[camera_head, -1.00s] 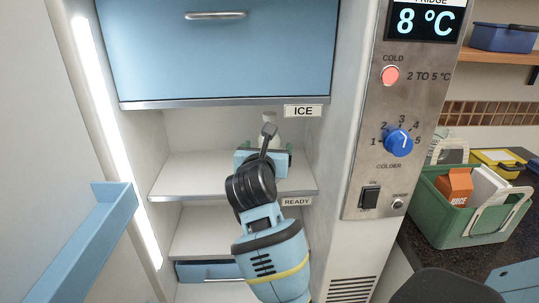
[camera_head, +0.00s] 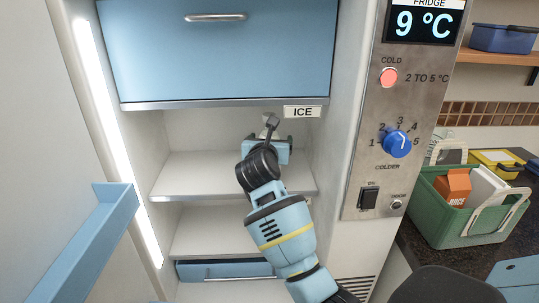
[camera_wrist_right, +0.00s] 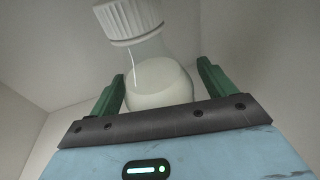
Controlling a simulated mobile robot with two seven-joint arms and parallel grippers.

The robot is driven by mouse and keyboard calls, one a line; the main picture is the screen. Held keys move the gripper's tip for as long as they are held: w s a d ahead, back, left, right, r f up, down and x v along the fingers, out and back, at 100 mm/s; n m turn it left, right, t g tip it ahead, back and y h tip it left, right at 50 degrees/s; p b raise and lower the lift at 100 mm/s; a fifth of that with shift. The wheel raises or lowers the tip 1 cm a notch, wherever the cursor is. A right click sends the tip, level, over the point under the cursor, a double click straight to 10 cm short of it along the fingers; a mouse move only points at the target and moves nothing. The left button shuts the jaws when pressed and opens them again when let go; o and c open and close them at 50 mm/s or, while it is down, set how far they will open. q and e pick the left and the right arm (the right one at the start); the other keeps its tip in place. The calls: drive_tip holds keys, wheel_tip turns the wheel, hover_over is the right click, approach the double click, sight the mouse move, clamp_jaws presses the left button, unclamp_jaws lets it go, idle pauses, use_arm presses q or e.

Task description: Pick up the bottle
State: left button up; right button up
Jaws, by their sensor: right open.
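The bottle (camera_wrist_right: 155,82) has a white ribbed cap, a clear neck and a pale, milky content. In the right wrist view it appears tilted, between the two green fingers of my right gripper (camera_wrist_right: 163,80). The fingers are open, with a gap visible on each side of the bottle. In the head view my right gripper (camera_head: 269,139) reaches into the fridge, over the shelf (camera_head: 200,178) below the ICE drawer. My left gripper is not in view.
The blue ICE drawer (camera_head: 220,55) hangs above the shelf. The fridge's right wall and control panel (camera_head: 385,170) stand right of my arm. A blue door bin (camera_head: 90,240) juts in at left. The shelf's left part is clear. A green crate (camera_head: 460,215) stands outside at right.

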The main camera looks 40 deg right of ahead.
drive_tip(key=c, duration=0.6)
drive_tip(key=shift+r, duration=0.1)
drive_tip(key=c, duration=0.9)
drive_tip(key=shift+o, duration=0.2)
drive_tip(key=shift+r, duration=0.1)
